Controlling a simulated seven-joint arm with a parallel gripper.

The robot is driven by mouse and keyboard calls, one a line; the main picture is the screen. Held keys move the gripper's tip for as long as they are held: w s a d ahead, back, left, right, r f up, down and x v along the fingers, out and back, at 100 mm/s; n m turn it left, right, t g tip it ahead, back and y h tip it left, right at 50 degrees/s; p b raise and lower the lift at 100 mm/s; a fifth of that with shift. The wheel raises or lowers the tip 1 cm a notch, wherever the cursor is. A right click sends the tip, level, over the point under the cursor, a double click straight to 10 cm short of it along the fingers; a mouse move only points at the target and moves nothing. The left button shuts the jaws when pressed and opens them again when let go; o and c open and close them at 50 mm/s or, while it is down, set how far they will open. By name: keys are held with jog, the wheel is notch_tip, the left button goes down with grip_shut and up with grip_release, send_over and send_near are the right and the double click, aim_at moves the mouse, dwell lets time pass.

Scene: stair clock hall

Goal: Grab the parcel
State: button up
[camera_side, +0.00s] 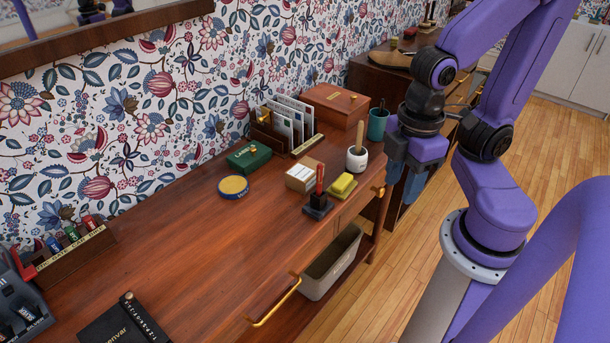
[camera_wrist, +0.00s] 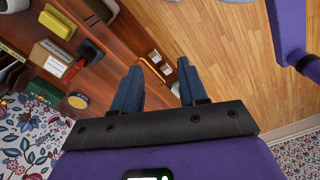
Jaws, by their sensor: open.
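The parcel (camera_side: 303,175) is a small cardboard box with a white label on top. It sits on the wooden sideboard, in front of the letter rack. It also shows in the wrist view (camera_wrist: 50,57) at the upper left. My gripper (camera_side: 405,182) is open and empty, pointing down past the right end of the sideboard, apart from the parcel and to its right.
A stamp with a red handle (camera_side: 318,194) and a yellow sponge-like block (camera_side: 343,186) stand close to the parcel's right. A green box (camera_side: 249,157), a round tin (camera_side: 233,187), a letter rack (camera_side: 285,128) and a white pot (camera_side: 357,158) surround it. The sideboard's middle is clear.

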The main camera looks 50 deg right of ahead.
dwell(0.4)
jog(key=o, duration=1.1)
jog(key=w+a+f+n+h, duration=0.1)
jog(key=w+a+f+h, duration=0.15)
jog(key=w, duration=0.45)
jog(key=w+a+f+n+h, duration=0.1)
jog(key=w+h, duration=0.2)
jog(key=w, duration=0.3)
jog(key=w+a+f+n+h, duration=0.1)
jog(key=w+a+f+h, duration=0.1)
jog(key=w, duration=0.5)
jog(key=n+h, duration=0.3)
jog(key=h, duration=0.4)
send_near(304, 174)
jog(key=shift+t+y, duration=0.3)
jog(key=shift+y, duration=0.05)
jog(key=x, duration=0.4)
jog(key=w+x, duration=0.1)
jog(key=x, duration=0.2)
jog(key=shift+x, duration=2.65)
